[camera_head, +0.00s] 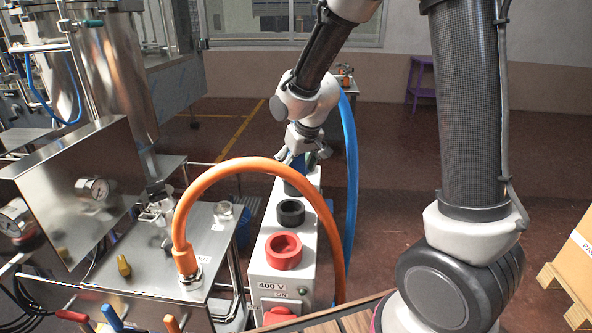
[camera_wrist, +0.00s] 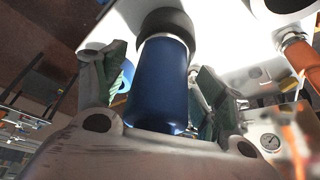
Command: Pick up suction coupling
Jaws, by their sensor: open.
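A blue cylindrical coupling (camera_wrist: 160,85), likely the suction coupling, sits at a dark round socket (camera_wrist: 167,22) on the white box in the wrist view. My gripper (camera_wrist: 161,65) is open, with one finger on each side of the blue coupling; a gap shows at the left finger, and contact on the right cannot be told. In the head view my gripper (camera_head: 303,156) is over the far end of the white box (camera_head: 257,250), and mostly hides the blue coupling.
The white box, marked 400 V, also bears a black socket (camera_head: 291,212) and a red socket (camera_head: 284,250). An orange hose (camera_head: 255,165) arches over it from the steel table (camera_head: 150,285) at left. A blue hose (camera_head: 350,180) hangs at right. A cardboard box (camera_head: 575,265) stands far right.

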